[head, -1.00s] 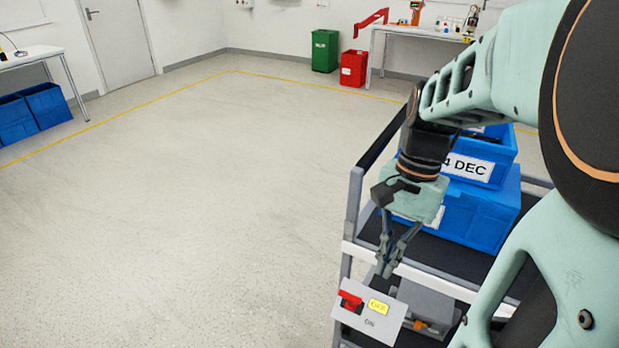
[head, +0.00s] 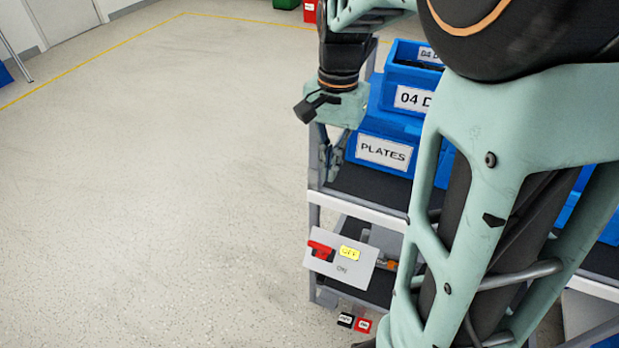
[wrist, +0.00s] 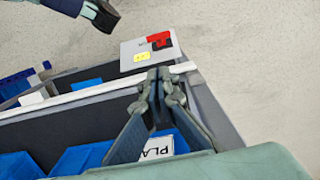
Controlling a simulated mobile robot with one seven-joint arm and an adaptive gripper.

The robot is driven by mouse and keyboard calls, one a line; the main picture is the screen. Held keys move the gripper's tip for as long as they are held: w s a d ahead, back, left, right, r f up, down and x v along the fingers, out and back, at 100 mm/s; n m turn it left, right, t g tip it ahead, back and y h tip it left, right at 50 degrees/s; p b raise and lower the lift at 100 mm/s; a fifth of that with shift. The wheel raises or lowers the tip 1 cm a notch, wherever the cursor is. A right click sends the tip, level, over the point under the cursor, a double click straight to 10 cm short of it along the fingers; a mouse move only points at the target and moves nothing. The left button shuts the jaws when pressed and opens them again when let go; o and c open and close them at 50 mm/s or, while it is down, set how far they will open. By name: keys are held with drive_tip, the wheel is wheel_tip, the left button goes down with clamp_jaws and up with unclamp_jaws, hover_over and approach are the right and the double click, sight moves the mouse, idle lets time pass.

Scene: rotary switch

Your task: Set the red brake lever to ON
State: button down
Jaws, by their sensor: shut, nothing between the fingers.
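The red brake lever (head: 320,250) sits on a light grey panel (head: 322,268) at the cart's end. Beside it, a yellow plate (head: 350,253) appears to read OFF, and ON is printed lower on the panel. The lever lies toward the panel's left side, level with the yellow plate. The lever (wrist: 160,40) and panel also show at the top of the wrist view. My gripper (head: 328,182) is shut and empty, pointing down beside the blue bins, above and apart from the panel. Its closed fingertips (wrist: 160,78) show in the wrist view.
The grey cart (head: 375,210) carries blue bins (head: 372,172), one labelled PLATES, next to my gripper. A black and a red small block (head: 364,325) show below the panel. Open floor (head: 170,180) lies to the left.

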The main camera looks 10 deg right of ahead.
drive_tip(key=b, duration=0.5)
approach(321, 251)
drive_tip(key=f, duration=0.2)
drive_tip(key=w+f, duration=0.1)
drive_tip(key=f, duration=0.1)
drive_tip(key=w+d+f, duration=0.1)
drive_tip(key=f, duration=0.1)
drive_tip(key=shift+w+f, duration=0.15)
drive_tip(key=shift+w, duration=0.05)
drive_tip(key=shift+s+a, duration=0.1)
drive_tip(key=shift+a, duration=0.05)
drive_tip(key=shift+s+a, duration=0.1)
drive_tip(key=shift+s, duration=0.1)
